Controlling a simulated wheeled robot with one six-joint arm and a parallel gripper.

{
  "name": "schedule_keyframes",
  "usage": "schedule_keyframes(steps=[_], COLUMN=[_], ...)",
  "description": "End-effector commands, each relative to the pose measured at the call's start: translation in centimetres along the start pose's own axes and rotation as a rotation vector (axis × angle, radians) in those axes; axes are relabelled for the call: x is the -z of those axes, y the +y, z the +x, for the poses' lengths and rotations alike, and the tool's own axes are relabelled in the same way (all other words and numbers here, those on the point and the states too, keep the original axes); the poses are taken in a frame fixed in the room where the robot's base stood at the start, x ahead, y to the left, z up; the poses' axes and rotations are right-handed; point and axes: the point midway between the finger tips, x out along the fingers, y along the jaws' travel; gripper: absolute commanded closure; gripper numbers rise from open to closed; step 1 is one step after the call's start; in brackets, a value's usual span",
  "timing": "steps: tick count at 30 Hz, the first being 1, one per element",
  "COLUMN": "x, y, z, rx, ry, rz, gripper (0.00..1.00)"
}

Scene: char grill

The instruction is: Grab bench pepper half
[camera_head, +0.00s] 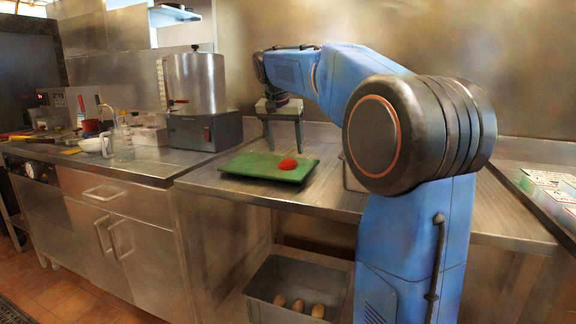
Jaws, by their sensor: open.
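A red pepper half (288,164) lies on a green cutting board (243,169) on the steel bench. My gripper (284,149) is open above and just behind the pepper half, with its two fingers pointing down. One finger hangs near the left of the pepper half and the other near its right. Nothing is between the fingers that I can see. I cannot tell how far the fingertips are from the board.
A steel pot-shaped machine (195,84) stands left of the board. A bowl (92,144) and a clear jug (123,143) are farther left. A grey bin (262,306) with several brown round items sits on the shelf below. Part of a tray (352,178) shows behind my arm.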

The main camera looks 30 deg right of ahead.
Motion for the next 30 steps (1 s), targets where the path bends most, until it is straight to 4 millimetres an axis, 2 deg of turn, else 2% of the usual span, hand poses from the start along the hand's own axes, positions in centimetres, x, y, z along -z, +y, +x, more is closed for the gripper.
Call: schedule_keyframes(steps=[8, 18, 25, 26, 30], x=[-0.1, -0.2, -0.2, -0.2, -0.2], y=[-0.1, -0.3, -0.3, -0.3, -0.3], z=[1.4, 5.5, 5.7, 5.7, 5.7], rx=[0.0, 0.0, 0.001, 0.001, 0.001], ry=[-0.001, 0.0, 0.001, 0.001, 0.001], rz=[0.0, 0.0, 0.0, 0.0, 0.0], gripper=[0.34, 0.34, 0.34, 0.39, 0.72])
